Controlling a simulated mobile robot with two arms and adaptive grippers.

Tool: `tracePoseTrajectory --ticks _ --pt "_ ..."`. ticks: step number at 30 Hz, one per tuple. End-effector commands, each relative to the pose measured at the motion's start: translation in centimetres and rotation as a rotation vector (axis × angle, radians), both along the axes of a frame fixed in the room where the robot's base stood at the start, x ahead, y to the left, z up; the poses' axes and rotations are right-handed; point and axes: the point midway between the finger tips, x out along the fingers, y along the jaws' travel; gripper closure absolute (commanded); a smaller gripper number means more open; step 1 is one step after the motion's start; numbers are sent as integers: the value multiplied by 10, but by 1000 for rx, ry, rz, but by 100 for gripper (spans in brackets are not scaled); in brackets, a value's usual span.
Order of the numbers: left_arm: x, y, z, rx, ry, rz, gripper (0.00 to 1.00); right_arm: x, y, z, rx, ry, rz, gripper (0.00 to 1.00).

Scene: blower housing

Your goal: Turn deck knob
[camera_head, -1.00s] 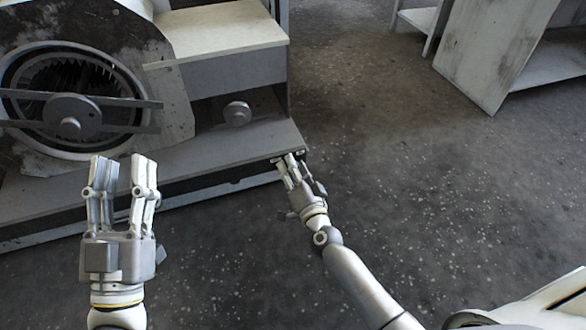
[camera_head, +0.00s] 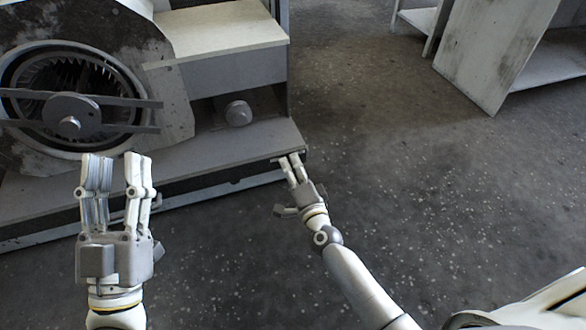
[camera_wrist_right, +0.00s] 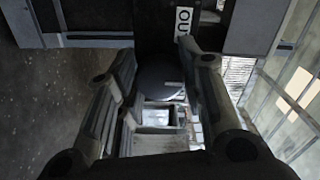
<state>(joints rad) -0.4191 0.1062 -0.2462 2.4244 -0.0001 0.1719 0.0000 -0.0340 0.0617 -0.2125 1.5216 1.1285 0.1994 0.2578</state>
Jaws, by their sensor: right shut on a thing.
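The deck knob (camera_wrist_right: 160,82) is a dark round knob with a pale pointer mark, seen between my right fingers in the right wrist view. A white label with dark letters (camera_wrist_right: 184,20) is beside it. My right gripper (camera_head: 291,157) is shut on the knob at the front right corner of the grey deck (camera_head: 215,150). In the head view the fingers hide most of the knob. My left gripper (camera_head: 117,165) is open and empty, in front of the deck at the left.
A round blower housing (camera_head: 70,105) with a crossbar and hub stands on the deck at the left. A grey round part (camera_head: 238,113) sits in the recess under a pale box top (camera_head: 220,30). A grey shelf unit (camera_head: 497,50) stands at back right. The floor between is clear.

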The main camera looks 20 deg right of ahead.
Motion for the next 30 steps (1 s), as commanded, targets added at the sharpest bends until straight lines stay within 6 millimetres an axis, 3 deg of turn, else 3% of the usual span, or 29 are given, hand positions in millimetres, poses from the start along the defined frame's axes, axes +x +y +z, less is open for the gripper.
tracePoseTrajectory --ticks 7,8,12,23,30 --pt "0 0 0 0 2 -1 60 0 -1 -1 3 2 -1 88" --pt "1 0 -1 0 3 -1 60 0 -1 -1 3 2 -1 61" --pt "1 -1 -1 1 4 -1 60 0 0 -1 2 2 -1 43" --pt "1 -1 0 0 2 -1 60 -2 0 0 0 1 0 42" --pt "1 0 0 0 3 -1 60 -28 -1 -1 1 3 -1 42"
